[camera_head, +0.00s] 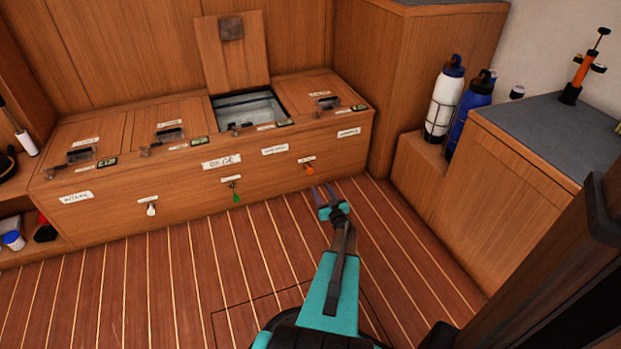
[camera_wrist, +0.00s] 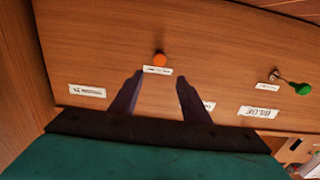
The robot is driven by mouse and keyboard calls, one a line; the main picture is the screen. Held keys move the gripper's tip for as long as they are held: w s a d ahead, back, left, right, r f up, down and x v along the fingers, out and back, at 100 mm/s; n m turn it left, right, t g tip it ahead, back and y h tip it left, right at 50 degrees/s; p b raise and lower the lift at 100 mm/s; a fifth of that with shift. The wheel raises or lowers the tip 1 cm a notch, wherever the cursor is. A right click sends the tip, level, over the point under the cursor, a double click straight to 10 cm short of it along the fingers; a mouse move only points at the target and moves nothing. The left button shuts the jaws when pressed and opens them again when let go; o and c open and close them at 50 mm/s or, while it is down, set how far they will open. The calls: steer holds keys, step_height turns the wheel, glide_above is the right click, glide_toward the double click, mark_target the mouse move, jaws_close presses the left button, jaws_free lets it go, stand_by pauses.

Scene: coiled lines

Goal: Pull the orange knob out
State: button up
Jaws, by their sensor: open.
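The orange knob (camera_head: 310,169) is on the front face of the wooden bench, at the right of a row of three knobs. It shows in the wrist view (camera_wrist: 160,59) above and between my fingertips, with a white label by it. My gripper (camera_head: 325,191) is open and empty, in front of the bench and a little below and right of the knob. In the wrist view its two dark fingers (camera_wrist: 160,77) are spread and point toward the bench face. A gap seems to lie between the fingertips and the knob; its size is hard to tell.
A green knob (camera_head: 236,197) and a white knob (camera_head: 151,209) sit further left on the bench front (camera_head: 190,195). One bench lid (camera_head: 232,55) stands open. A wooden cabinet (camera_head: 520,170) with bottles beside it stands right. The striped floor (camera_head: 180,270) is clear.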

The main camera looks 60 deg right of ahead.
mark_target(310, 172)
steer(key=b+x, duration=0.3)
steer(key=x, duration=0.8)
steer(key=shift+w+d, duration=0.2)
steer(key=shift+d, duration=0.05)
jaws_close()
